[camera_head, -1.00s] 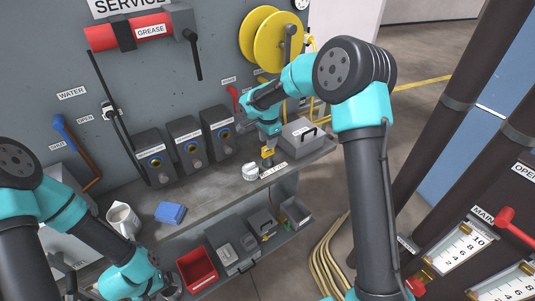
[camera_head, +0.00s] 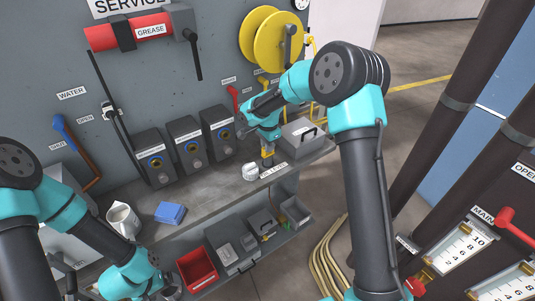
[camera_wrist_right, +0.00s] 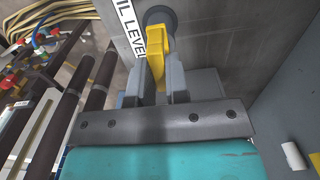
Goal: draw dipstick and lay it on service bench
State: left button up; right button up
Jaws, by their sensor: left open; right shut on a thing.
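The dipstick's yellow handle (camera_head: 267,152) stands at the front right of the service bench (camera_head: 215,190), by the oil level label (camera_head: 274,171). In the right wrist view the yellow handle (camera_wrist_right: 158,58) sits between my right gripper's fingers (camera_wrist_right: 160,88), which are shut on it. A dark round socket (camera_wrist_right: 159,16) is at the handle's far end. The dipstick's rod is not visible. My left gripper (camera_head: 168,292) is low at the bottom edge of the head view, partly cut off, open and away from the dipstick.
A grey lidded box (camera_head: 303,131) is right of my right gripper. Dispensers (camera_head: 187,147) line the wall. The bench middle is clear.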

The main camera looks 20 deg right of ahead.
jog(key=shift+r, duration=0.75)
grip_shut()
dwell(0.9)
jog(key=shift+r, duration=2.75)
jog(key=shift+s, duration=0.1)
jog(key=s+a+f+n, duration=0.2)
jog(key=s+a+n, duration=0.2)
jog(key=s+a, duration=1.6)
jog(key=shift+s+a, duration=0.15)
jog(key=shift+s, duration=0.5)
